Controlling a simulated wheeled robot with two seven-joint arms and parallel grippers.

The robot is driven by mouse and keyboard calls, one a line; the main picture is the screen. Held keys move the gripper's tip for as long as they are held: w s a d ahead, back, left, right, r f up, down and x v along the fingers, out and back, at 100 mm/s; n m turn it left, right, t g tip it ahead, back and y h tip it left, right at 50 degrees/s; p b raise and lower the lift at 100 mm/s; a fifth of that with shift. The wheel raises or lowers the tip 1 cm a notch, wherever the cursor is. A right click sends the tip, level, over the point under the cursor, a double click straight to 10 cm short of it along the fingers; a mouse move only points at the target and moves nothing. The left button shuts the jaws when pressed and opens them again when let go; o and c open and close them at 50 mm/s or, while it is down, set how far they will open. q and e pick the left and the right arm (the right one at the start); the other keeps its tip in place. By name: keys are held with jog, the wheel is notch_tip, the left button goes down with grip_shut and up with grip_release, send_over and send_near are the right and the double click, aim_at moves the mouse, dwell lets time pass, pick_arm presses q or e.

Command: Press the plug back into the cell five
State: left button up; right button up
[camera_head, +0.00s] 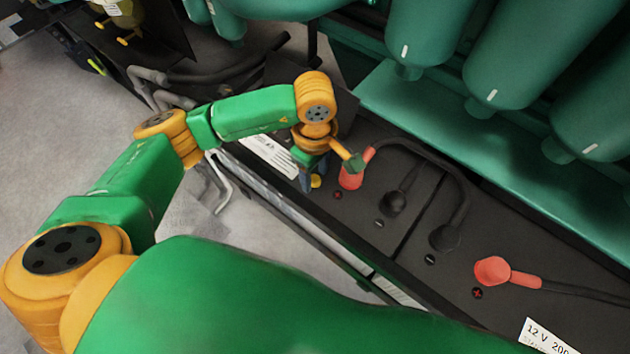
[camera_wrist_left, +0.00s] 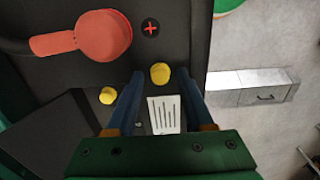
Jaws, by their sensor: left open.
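A yellow plug (camera_head: 316,181) shows at my left gripper's fingers on top of the dark battery (camera_head: 345,215). In the left wrist view this round yellow plug (camera_wrist_left: 160,72) lies between the tips of the two blue fingers. My left gripper (camera_head: 307,186), also in the wrist view (camera_wrist_left: 161,78), is open, pointing down over the battery, with gaps beside the plug. A second, smaller-looking yellow plug (camera_wrist_left: 107,95) is left of the left finger. I cannot read which cell is which, nor tell how deep either plug sits. My right gripper is out of view.
A red terminal cap (camera_head: 351,177) with its cable is close to the gripper, also in the wrist view (camera_wrist_left: 102,36). Black caps (camera_head: 392,203) and another red cap (camera_head: 492,271) stand to the right. Green cylinders (camera_head: 520,50) overhang behind. Grey floor (camera_head: 65,125) is at left.

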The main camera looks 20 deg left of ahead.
aim_at(315, 179)
pick_arm(q)
grip_shut()
jog(key=shift+r+p, duration=1.25)
jog(key=shift+r, duration=0.9)
